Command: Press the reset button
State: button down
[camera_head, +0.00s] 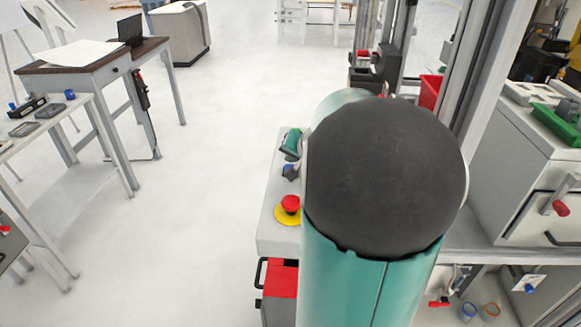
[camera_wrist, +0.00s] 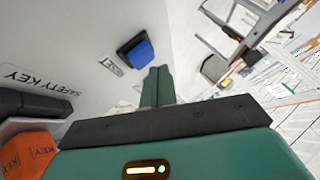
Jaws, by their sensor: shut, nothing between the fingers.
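The reset button is a blue square-faced button (camera_wrist: 137,50) in a dark housing on a pale panel (camera_wrist: 85,30) in the wrist view. A partly hidden label reading "SET" (camera_wrist: 110,65) is beside it. My gripper (camera_wrist: 158,70) shows as two green fingers shut together, with nothing between them. In that view the fingertips are just below and right of the button; I cannot tell the gap in depth. In the head view a small blue part (camera_head: 288,169), likely the button, shows on the box beside my arm. My arm hides much of the box there.
A red emergency stop on a yellow base (camera_head: 289,209) sits nearer on the same box. The wrist view shows a "SAFETY KEY" label (camera_wrist: 40,85) and an orange key tag (camera_wrist: 28,152). Metal uprights (camera_head: 480,70) stand right. Tables (camera_head: 80,65) stand left, with open floor (camera_head: 200,170) between.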

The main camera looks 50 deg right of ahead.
jog(key=shift+r, duration=2.5)
